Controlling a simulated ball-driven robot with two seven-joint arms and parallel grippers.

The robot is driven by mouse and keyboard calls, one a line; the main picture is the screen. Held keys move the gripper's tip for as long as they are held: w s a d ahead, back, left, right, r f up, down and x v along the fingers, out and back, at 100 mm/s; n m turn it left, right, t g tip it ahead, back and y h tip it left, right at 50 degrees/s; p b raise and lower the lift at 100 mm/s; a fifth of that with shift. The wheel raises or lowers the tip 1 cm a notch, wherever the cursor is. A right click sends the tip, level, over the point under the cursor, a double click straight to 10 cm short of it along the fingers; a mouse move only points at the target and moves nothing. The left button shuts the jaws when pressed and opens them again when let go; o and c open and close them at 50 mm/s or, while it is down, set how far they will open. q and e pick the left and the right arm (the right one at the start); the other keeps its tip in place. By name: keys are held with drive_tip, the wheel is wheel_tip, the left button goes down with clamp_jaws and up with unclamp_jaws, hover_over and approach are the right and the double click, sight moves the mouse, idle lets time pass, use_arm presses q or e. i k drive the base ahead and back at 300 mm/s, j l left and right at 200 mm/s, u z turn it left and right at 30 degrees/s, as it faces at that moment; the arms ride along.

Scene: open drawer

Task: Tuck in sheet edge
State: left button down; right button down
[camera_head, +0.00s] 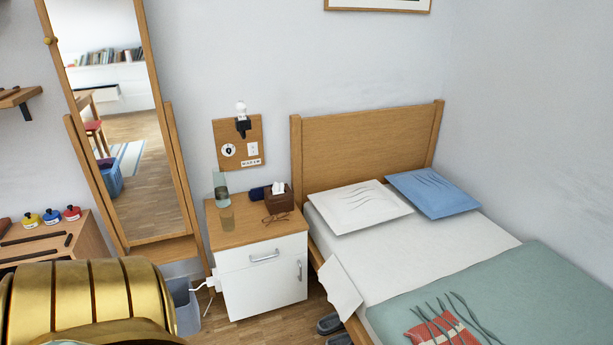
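The bed's white sheet (415,245) covers the mattress. A loose flap of its edge (340,288) hangs out over the left side of the bed frame, beside the nightstand. A green blanket (510,285) covers the lower right part of the bed. A white pillow (358,207) and a blue pillow (432,193) lie by the wooden headboard (370,148). Neither of my grippers shows in this view.
A white nightstand (262,285) with a wooden top stands left of the bed, its drawer shut. A glass (220,190), tissue box (279,198) and glasses are on top. Slippers (330,324) lie on the floor by the bed. A mirror (125,130) stands left.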

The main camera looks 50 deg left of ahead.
sight(342, 293)
drive_tip(key=u, duration=1.4)
drive_tip(key=i+j, duration=0.2)
drive_tip(key=j, duration=0.15)
drive_tip(key=i+j+z, duration=0.1)
drive_tip(key=j, duration=0.3)
drive_tip(key=i+j, duration=0.4)
drive_tip(key=j, duration=0.35)
drive_tip(key=i+j+z, duration=0.1)
drive_tip(key=j, duration=0.25)
drive_tip(key=i, duration=0.1)
